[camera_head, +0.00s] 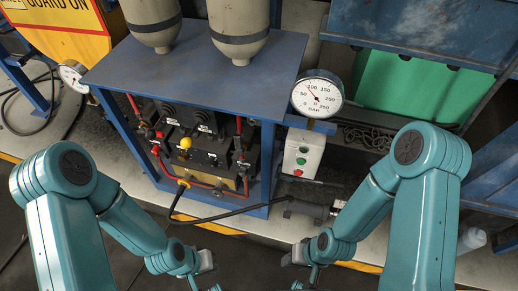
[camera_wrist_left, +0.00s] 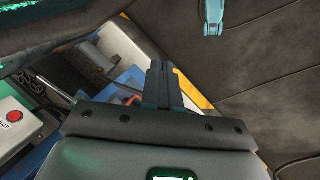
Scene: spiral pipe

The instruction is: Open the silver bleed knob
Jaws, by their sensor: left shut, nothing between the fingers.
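The blue-framed unit (camera_head: 190,75) in the head view holds valves, red pipes and a yellow knob (camera_head: 185,143). I cannot pick out the silver bleed knob for certain among its small fittings. My left gripper (camera_wrist_left: 160,68) is shut and empty in the left wrist view, its dark fingers together.
A pressure gauge (camera_head: 318,94) stands above a white button box (camera_head: 302,154) right of the unit. Another gauge (camera_head: 73,76) is at its left. A black hose (camera_head: 225,213) crosses in front. A red button (camera_wrist_left: 14,116) shows in the wrist view.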

